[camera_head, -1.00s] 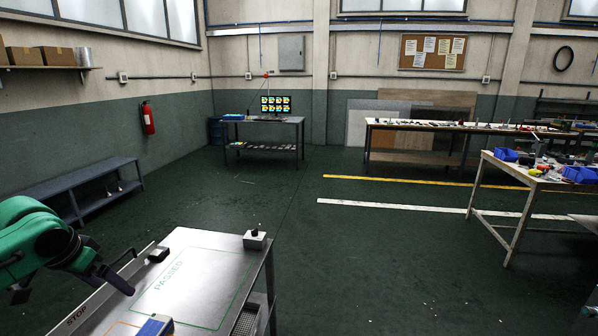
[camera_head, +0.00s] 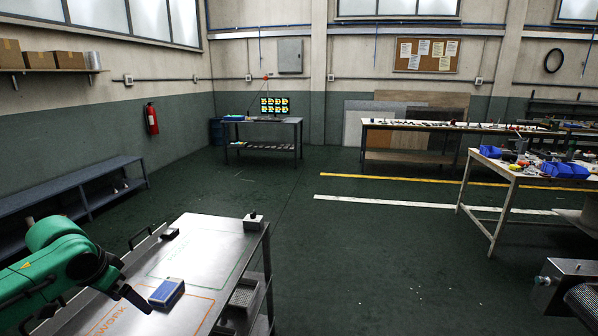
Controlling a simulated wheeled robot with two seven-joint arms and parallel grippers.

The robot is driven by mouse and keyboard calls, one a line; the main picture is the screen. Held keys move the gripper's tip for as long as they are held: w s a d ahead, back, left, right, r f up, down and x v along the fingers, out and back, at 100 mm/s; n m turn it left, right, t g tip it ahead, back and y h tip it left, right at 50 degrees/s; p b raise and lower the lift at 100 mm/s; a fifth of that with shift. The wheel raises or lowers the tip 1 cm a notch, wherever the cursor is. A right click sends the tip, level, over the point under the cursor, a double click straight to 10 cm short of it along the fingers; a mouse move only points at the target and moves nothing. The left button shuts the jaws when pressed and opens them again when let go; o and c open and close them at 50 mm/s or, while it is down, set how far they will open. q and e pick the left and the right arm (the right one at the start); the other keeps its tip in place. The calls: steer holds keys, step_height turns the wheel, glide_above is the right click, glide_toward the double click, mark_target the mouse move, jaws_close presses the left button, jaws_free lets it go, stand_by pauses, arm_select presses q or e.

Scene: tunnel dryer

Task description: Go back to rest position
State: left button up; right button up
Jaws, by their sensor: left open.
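My left gripper (camera_head: 138,298) shows at the lower left, at the end of my green and black arm. Its dark fingers point down and to the right over the steel worktable (camera_head: 215,236). It is open, and I see nothing between the fingers. A small blue and white box (camera_head: 167,293) lies on the table just right of the fingertips in the picture. I cannot tell whether they touch it. My right gripper is not in view.
A metal machine part (camera_head: 562,285) shows at lower right. A long low bench (camera_head: 75,188) lines the left wall. The middle floor is clear.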

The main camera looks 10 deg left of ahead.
arm_select(q)
steer(key=s+d+f+m+h, duration=0.15)
steer(key=s+d+f, duration=0.25)
steer(key=d+f, duration=0.5)
steer(key=s+d+f+m, duration=0.2)
steer(key=s+d+f, duration=0.1)
steer(key=d+f, duration=0.65)
steer(key=s+a+n+y, duration=0.15)
steer(key=s+n, duration=0.25)
steer(key=s, duration=0.5)
step_height(320, 180, down, 23)
steer(key=s+g, duration=0.2)
steer(key=s+a+f+g, duration=0.1)
steer(key=s+a+f, duration=0.1)
steer(key=s+f, duration=1.3)
steer(key=shift+s+a+f+m+b, duration=0.3)
steer(key=shift+s+m+b, duration=0.1)
steer(key=shift+s, duration=0.45)
